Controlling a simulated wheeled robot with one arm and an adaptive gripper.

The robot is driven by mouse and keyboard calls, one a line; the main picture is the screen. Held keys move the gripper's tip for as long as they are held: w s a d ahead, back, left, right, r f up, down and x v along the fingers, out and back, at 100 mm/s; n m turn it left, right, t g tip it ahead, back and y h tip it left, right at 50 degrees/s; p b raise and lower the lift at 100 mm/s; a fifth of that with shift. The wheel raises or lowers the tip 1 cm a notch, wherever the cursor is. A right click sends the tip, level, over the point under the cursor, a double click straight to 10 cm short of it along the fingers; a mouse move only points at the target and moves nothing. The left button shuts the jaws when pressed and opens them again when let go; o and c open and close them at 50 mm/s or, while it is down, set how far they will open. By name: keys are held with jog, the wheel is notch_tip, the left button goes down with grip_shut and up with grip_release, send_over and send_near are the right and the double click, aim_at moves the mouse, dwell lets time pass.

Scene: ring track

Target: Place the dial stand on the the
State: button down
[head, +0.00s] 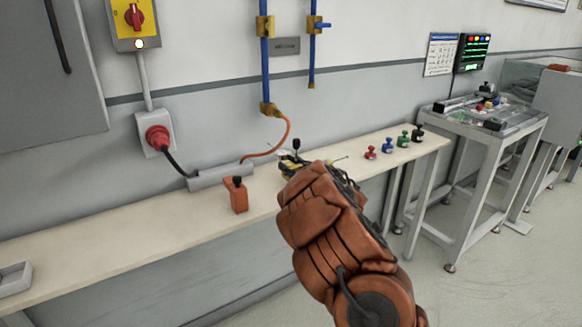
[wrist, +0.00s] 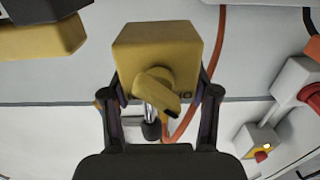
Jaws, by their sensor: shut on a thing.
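A yellow block with a yellow pointer knob, which I take to be the dial stand (wrist: 158,55), is between the two fingers of my gripper (wrist: 159,92) in the wrist view. The fingers close on its sides. In the head view my gripper (head: 294,168) is at the bench, mostly hidden behind my own arm. Only bits of yellow and black show at its end, so I cannot tell whether the stand touches the bench. The task's target is not named clearly.
The long bench (head: 110,235) carries an orange block with a black top (head: 238,196), a grey bar (head: 220,175) and several small coloured pieces (head: 388,146) at the right. An orange hose (head: 286,132) hangs from a blue pipe. The bench's left part is mostly clear.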

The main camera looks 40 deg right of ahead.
jog(key=shift+f, duration=1.6)
jog(key=shift+a, duration=0.1)
jog(key=shift+c, duration=1.4)
grip_release()
jog(key=shift+f, duration=0.15)
jog(key=s+a, duration=0.1)
jog(key=s, duration=1.1)
